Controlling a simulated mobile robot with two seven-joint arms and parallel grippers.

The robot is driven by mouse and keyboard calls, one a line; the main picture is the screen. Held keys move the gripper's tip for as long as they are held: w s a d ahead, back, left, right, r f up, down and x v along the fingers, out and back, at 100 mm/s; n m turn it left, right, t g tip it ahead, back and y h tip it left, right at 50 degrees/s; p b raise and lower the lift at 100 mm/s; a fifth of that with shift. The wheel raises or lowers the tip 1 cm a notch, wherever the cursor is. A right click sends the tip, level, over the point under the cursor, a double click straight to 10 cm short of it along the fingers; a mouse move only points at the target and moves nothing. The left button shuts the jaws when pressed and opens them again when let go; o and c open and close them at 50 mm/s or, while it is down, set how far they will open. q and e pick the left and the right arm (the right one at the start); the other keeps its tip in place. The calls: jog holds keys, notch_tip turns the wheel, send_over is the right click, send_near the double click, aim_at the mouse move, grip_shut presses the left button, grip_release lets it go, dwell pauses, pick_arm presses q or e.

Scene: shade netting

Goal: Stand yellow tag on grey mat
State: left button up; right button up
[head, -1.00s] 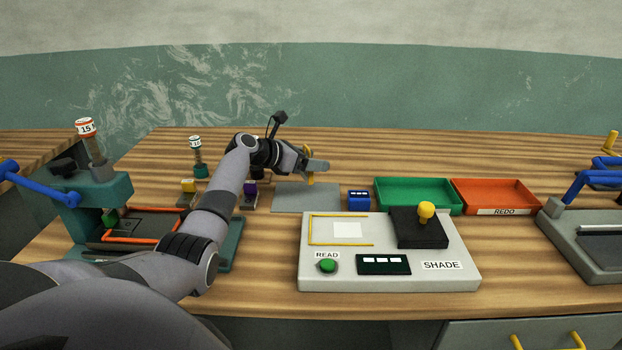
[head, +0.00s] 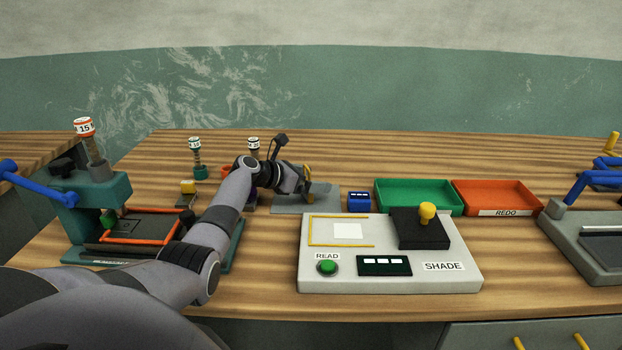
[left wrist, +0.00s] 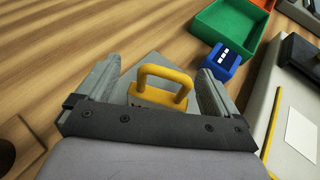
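The yellow tag (left wrist: 163,91), a block with a loop handle on top, stands on the grey mat (head: 326,203) near its left part. The tag also shows in the head view (head: 307,173), partly covered by my gripper. My left gripper (left wrist: 157,82) is open, with one finger on each side of the tag and visible gaps between. It also shows low over the mat in the head view (head: 308,190). A corner of the mat shows behind the tag in the left wrist view (left wrist: 148,65). My right gripper is not in view.
A blue block (head: 359,202) stands just right of the mat. Green (head: 419,210) and orange (head: 497,211) trays lie farther right. The SHADE reader (head: 390,285) is in front. A teal press (head: 100,200) stands left. Bare wood lies behind the mat.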

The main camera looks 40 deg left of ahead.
pick_arm(q)
jog(key=shift+r, duration=0.15)
jog(key=shift+s+r, duration=0.1)
jog(key=shift+s+a+r, duration=0.1)
jog(key=shift+s, duration=0.15)
jog(key=p+v, duration=0.1)
jog(key=v, duration=0.8)
jog(key=shift+s+a+r+p, duration=0.1)
jog(key=shift+s+r+p, duration=0.05)
jog(key=shift+s+p, duration=0.2)
jog(key=shift+s+a+r, duration=0.2)
jog(key=shift+s+r, duration=0.1)
jog(key=shift+s, duration=0.35)
